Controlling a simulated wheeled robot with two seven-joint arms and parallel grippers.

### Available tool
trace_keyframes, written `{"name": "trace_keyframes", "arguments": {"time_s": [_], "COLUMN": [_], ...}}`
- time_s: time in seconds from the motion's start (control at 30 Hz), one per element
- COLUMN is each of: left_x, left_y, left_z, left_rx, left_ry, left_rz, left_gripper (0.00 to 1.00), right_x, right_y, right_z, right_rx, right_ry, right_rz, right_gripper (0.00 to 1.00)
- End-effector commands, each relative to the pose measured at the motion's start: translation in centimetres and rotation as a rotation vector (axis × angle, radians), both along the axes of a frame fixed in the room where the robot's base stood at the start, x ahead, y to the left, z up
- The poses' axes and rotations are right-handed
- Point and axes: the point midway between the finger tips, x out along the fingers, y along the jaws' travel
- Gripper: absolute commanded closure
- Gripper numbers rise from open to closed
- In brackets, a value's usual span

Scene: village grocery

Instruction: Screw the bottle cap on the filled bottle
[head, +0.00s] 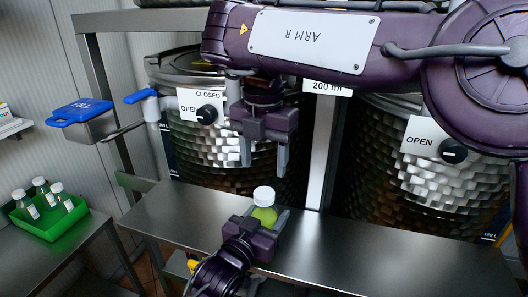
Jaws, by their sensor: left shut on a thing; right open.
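A small bottle with yellow-green contents (265,214) stands upright at the steel bench. A white bottle cap (264,195) sits at the top of this bottle; I cannot tell how tightly it is seated. My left gripper (264,220) is shut on the bottle's body, partly hiding it. My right gripper (264,158) is open and empty, pointing down above the cap, with a gap between its fingertips and the cap.
Two hammered steel tanks stand behind, one with a knob (207,115) and one with a knob (454,151). A green crate (48,232) with several white-capped bottles is on the left table. A blue-rimmed tray (80,112) hangs at left. The steel bench (340,248) is clear on the right.

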Motion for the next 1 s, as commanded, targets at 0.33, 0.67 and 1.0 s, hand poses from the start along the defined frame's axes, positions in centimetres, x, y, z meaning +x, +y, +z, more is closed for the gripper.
{"name": "trace_keyframes", "arguments": {"time_s": [0.33,0.67,1.0], "left_x": [0.0,0.0,0.0], "left_y": [0.0,0.0,0.0], "left_z": [0.0,0.0,0.0], "left_rx": [0.0,0.0,0.0], "left_ry": [0.001,0.0,0.0], "left_rz": [0.0,0.0,0.0], "left_gripper": [1.0,1.0,1.0], "right_x": [-0.1,-0.1,-0.1], "right_y": [-0.1,-0.1,-0.2], "right_z": [1.2,1.3,-0.9], "right_rx": [-0.001,0.0,0.004], "right_ry": [0.001,0.002,0.01], "right_rz": [0.494,0.546,0.544], "right_gripper": [0.43,0.43,0.43]}}
